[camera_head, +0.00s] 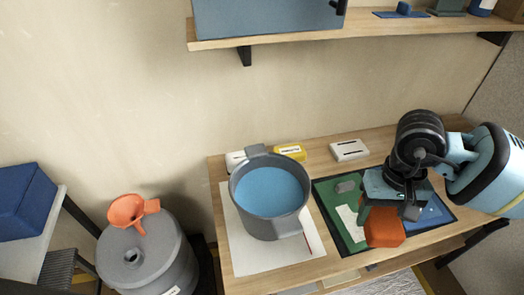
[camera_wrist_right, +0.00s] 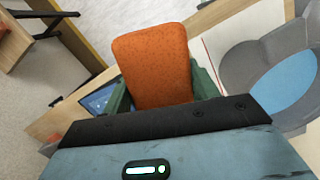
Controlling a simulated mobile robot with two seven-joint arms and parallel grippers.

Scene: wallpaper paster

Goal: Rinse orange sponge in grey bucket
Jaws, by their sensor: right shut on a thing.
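The orange sponge (camera_head: 384,228) is held in my right gripper (camera_head: 385,215), over the right part of the table in the head view. The sponge (camera_wrist_right: 153,65) fills the middle of the right wrist view, between the two green fingers. The grey bucket (camera_head: 271,235) stands upright on the table to the left of the gripper, with blue liquid (camera_head: 270,190) inside. Part of the bucket (camera_wrist_right: 250,65) also shows at the right of the wrist view. The sponge is apart from the bucket. My left gripper is not in view.
The bucket stands on a white sheet (camera_head: 240,258). A green and blue mat (camera_head: 350,230) lies under the gripper. A yellow item (camera_head: 290,152) and a white box (camera_head: 348,150) sit behind. A shelf (camera_head: 290,38) hangs above. A grey drum (camera_head: 150,265) with an orange funnel (camera_head: 132,210) stands left.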

